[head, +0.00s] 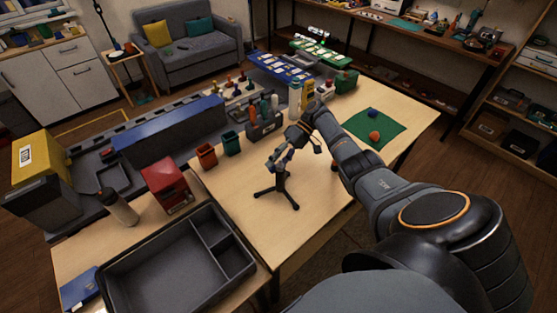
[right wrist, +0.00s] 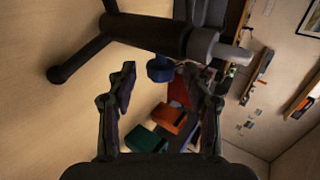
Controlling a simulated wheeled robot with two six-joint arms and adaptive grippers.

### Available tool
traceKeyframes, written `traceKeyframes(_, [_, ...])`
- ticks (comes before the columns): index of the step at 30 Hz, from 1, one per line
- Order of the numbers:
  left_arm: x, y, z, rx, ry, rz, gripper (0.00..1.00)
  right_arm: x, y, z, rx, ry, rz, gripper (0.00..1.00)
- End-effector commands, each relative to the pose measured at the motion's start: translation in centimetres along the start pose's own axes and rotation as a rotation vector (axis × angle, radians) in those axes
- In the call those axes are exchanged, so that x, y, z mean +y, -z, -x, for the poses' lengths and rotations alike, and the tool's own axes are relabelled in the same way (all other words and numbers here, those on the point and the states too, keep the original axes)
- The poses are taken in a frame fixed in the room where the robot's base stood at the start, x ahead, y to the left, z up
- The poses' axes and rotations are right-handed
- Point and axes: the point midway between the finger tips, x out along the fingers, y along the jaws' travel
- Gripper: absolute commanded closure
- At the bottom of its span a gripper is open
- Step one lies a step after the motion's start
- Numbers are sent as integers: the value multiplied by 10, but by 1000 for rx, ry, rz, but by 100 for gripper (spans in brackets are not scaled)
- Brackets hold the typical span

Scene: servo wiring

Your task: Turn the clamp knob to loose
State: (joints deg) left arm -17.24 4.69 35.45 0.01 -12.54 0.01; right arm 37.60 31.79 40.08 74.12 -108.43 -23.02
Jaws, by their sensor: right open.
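A small dark tripod stand (head: 277,190) stands upright on the near part of the wooden table in the head view. In the right wrist view the stand (right wrist: 150,34) crosses the top, its legs at the left and a light grey rod end at the right. A small blue knob (right wrist: 160,68), likely the clamp knob, shows by the stand's post, between and just beyond my fingertips. My right gripper (head: 297,148) is at the stand's upper part; it is open and empty in the right wrist view (right wrist: 160,80). Contact with the knob cannot be told. My left gripper is out of view.
Orange (head: 206,155) and green (head: 230,143) bins and a tool caddy (head: 264,130) stand behind the stand. A red box (head: 167,185) and a large grey tray (head: 150,262) are at the left. A green mat (head: 368,138) lies right. Table in front of the stand is clear.

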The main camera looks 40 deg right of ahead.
Motion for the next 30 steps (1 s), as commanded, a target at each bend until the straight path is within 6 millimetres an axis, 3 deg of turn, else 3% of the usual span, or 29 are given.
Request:
traceKeyframes(8, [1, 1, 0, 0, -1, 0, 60, -1, 1, 53, 4, 2, -1, 49])
traceKeyframes(12, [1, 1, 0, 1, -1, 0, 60, 0, 2, 64, 5, 0, -3, 49])
traceKeyframes(30, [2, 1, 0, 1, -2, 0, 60, 0, 0, 73, 0, 0, 0, 49])
